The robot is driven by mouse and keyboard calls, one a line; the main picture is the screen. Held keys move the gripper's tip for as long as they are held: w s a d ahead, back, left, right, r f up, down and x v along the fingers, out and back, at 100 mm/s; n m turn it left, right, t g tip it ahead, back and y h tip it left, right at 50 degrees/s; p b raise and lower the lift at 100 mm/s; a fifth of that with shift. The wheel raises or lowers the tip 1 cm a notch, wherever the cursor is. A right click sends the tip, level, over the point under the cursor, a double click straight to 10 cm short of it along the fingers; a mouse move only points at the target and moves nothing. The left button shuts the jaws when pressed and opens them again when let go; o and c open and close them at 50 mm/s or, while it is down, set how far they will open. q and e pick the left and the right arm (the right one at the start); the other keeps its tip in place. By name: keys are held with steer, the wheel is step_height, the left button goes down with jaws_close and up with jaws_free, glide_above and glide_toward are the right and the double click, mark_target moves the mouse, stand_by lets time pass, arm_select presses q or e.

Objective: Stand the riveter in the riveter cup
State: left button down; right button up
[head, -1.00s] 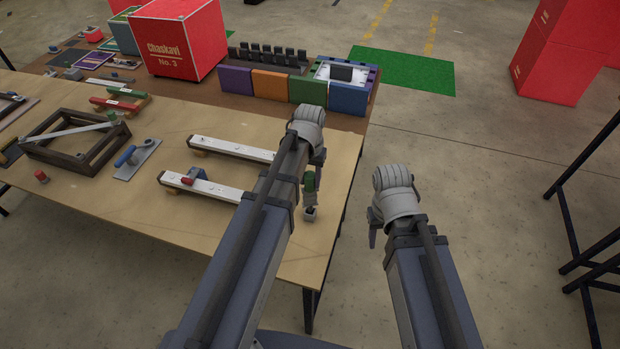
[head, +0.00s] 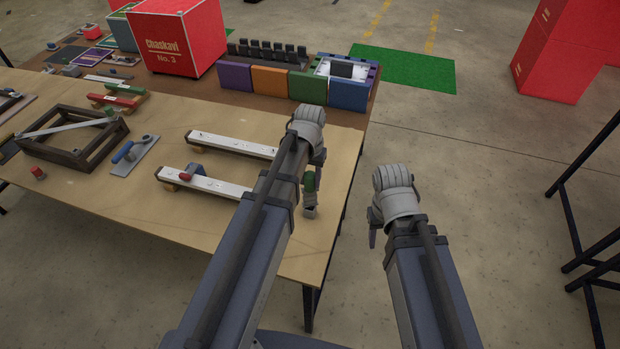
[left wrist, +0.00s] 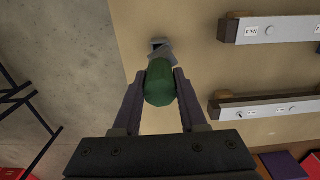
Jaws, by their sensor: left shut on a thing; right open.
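The riveter has a green handle (head: 309,181) and a grey lower body, and hangs below my left gripper (head: 318,168) near the table's right edge. In the left wrist view, both fingers of my left gripper (left wrist: 160,78) are shut on the riveter's green part (left wrist: 159,88). Its grey end reaches a small grey cup with a dark square opening (left wrist: 160,41). In the head view the cup (head: 310,212) is directly under the riveter, and the two look joined. I cannot tell how deep the end sits. My right gripper (head: 373,230) is open, beyond the table edge.
A wooden frame (head: 75,150) and blue-handled trowel (head: 135,155) are further left. Coloured panels (head: 270,84) stand behind.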

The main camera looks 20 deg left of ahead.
arm_select(q)
steer(key=shift+f+b, duration=0.3)
steer(key=shift+f, duration=0.05)
steer(key=shift+c, duration=1.8)
jaws_free()
steer(key=shift+r, duration=0.1)
step_height(320, 180, up, 8)
steer(key=p, duration=0.8)
steer(key=shift+f, duration=0.2)
steer(key=s+d+f+m+y+b, duration=0.1)
steer(key=s+d+f+m+b, duration=0.2)
steer(key=s+d, duration=0.7)
steer(key=s+f+b, duration=0.2)
steer(key=s, duration=0.2)
steer(key=shift+s+d+f+b, duration=0.2)
steer(key=shift+d+f+b, duration=0.05)
steer(key=shift+b, duration=0.15)
